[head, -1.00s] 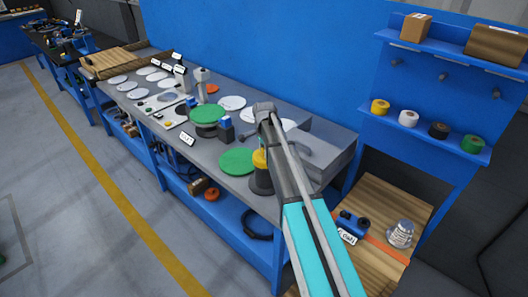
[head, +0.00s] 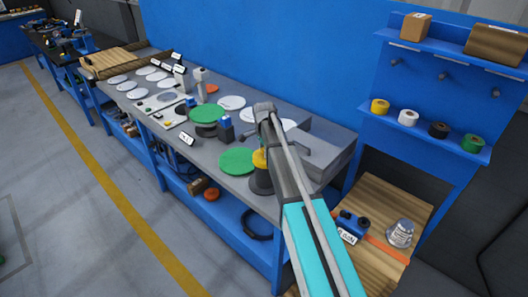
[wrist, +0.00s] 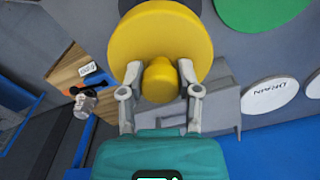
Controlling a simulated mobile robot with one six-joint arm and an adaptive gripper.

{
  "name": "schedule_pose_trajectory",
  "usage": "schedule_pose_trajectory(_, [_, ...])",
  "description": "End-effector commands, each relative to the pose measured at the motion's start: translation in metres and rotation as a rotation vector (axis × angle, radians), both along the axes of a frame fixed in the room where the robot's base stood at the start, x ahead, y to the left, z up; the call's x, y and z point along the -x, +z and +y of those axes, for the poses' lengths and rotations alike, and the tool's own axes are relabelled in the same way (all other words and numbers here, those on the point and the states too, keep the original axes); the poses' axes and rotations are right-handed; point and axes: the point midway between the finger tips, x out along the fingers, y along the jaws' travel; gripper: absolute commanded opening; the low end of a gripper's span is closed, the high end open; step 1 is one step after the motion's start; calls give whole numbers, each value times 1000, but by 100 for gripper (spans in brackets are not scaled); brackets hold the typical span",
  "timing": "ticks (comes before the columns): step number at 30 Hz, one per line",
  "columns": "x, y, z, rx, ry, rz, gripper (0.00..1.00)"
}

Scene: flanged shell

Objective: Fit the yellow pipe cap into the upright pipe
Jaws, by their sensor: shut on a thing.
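The yellow pipe cap (wrist: 160,40) fills the upper middle of the wrist view, a round disc with a knob facing the camera. My gripper (wrist: 160,82) is shut on that knob, a finger on each side. In the head view the cap (head: 260,159) shows only as a yellow sliver beside my arm, above the dark upright pipe (head: 261,184) near the bench's front edge. My arm hides much of both. Whether the cap touches the pipe or is seated in it, I cannot tell.
A green disc (head: 237,161) lies left of the pipe, and another (head: 207,114) sits on a dark stand behind it. A grey block (head: 325,155) is at the bench's right end. A wooden side table (head: 385,200) holds a blue part and a clear jar.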

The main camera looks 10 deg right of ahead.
Motion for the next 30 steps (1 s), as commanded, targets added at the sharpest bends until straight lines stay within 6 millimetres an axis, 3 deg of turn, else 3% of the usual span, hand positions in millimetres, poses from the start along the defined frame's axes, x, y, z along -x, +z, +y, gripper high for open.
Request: schedule_pose_trajectory(30, [0,-19,0,0,0,0,0])
